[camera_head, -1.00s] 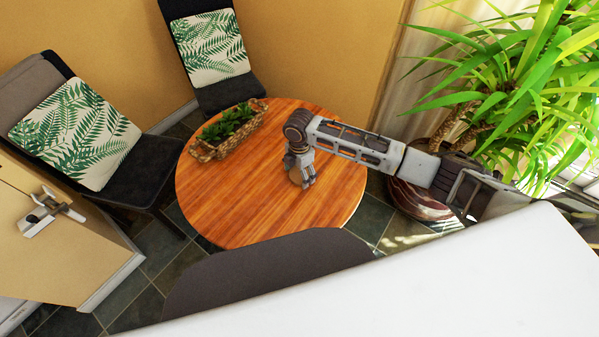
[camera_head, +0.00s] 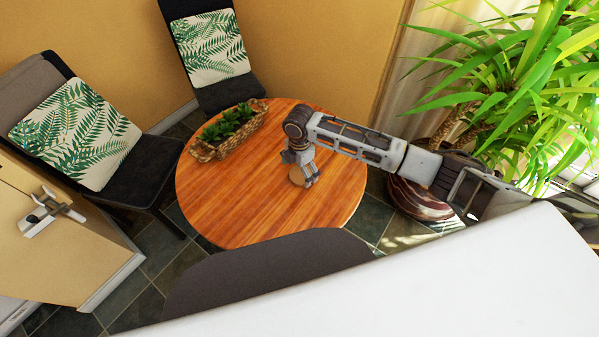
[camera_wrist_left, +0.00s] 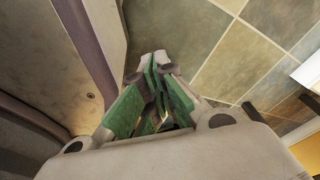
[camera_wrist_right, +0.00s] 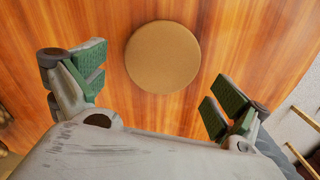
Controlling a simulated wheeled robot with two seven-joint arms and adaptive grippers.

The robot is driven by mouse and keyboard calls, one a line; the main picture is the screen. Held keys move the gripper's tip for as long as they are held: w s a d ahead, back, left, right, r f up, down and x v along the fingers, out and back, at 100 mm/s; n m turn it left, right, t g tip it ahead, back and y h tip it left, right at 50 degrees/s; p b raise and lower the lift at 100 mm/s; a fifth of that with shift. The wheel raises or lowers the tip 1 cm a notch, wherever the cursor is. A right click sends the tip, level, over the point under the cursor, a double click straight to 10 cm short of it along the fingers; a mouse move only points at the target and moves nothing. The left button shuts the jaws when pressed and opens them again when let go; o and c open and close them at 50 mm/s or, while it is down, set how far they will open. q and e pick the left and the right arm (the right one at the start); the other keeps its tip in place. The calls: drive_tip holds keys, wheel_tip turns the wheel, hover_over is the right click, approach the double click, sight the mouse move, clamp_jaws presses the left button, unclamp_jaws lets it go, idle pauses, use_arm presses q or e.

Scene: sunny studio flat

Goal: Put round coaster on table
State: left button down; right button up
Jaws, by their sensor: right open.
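The round coaster (camera_wrist_right: 162,57) is a flat tan disc lying on the round wooden table (camera_head: 240,205). In the head view the coaster (camera_head: 297,177) is partly hidden by my right gripper (camera_head: 311,181). In the right wrist view my right gripper (camera_wrist_right: 155,83) is open and empty, its green-padded fingers wide apart. The coaster lies ahead between the finger lines, apart from both fingers. My left gripper (camera_wrist_left: 158,65) shows in the left wrist view with its fingers together and nothing clear between them, over the tiled floor.
A wicker planter (camera_head: 228,130) with green plants stands on the table's far left part. Dark chairs with leaf-print cushions (camera_head: 75,135) stand left and behind. A dark chair back (camera_head: 265,275) is at the near edge. A large plant (camera_head: 520,85) is at right. The table's front left is clear.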

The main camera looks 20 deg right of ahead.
sight(299, 175)
use_arm(q)
drive_tip(key=s, duration=0.1)
drive_tip(key=s+a, duration=0.1)
drive_tip(key=s+p, duration=0.1)
drive_tip(key=shift+a+f+g, duration=0.1)
drive_tip(key=shift+a+g, duration=0.2)
drive_tip(key=shift+a, duration=0.05)
use_arm(e)
wheel_tip(299, 175, up, 11)
drive_tip(key=shift+f, duration=0.2)
use_arm(q)
drive_tip(key=shift+w, duration=0.1)
use_arm(e)
drive_tip(key=shift+a, duration=0.15)
